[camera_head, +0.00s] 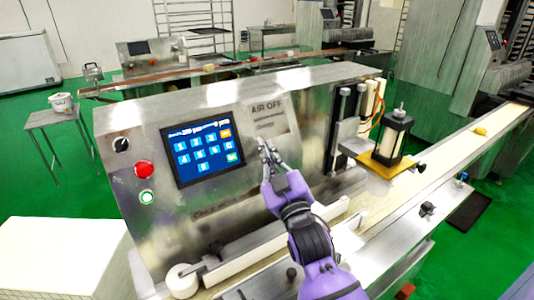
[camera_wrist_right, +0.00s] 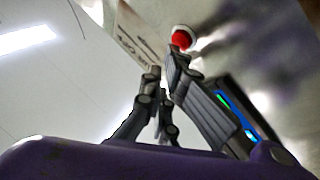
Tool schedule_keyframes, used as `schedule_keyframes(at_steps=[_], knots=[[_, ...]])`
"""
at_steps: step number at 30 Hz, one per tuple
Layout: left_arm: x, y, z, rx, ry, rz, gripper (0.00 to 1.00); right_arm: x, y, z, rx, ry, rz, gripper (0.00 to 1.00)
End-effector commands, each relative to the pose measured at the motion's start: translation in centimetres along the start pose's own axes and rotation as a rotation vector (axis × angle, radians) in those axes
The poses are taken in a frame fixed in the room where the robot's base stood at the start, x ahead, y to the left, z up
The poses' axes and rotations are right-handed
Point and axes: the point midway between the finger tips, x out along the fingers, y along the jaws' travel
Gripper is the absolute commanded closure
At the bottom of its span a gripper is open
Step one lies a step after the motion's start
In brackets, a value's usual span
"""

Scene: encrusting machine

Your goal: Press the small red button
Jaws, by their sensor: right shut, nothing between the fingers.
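A small red button (camera_wrist_right: 181,40) with a pale collar shows in the right wrist view, just beyond the fingertips and beside the label plate. In the head view I cannot make it out; my right gripper covers that area. A larger red button (camera_head: 144,170) sits left of the screen. My left gripper is not seen.
The lit touchscreen (camera_head: 203,151) is left of my gripper. A black knob (camera_head: 121,145) and a green-ringed button (camera_head: 148,198) are near the panel's left edge. The vertical cylinder unit (camera_head: 396,138) and conveyor (camera_head: 440,165) stand to the right. A white roller (camera_head: 182,281) is below.

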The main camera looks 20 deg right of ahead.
Motion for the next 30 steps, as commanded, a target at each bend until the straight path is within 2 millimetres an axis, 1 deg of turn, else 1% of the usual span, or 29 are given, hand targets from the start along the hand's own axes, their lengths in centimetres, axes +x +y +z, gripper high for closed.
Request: schedule_keyframes(at_steps=[30], knots=[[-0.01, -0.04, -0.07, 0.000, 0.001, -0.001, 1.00, 0.56, -0.42, 0.48, 0.000, -0.001, 0.000, 1.00]])
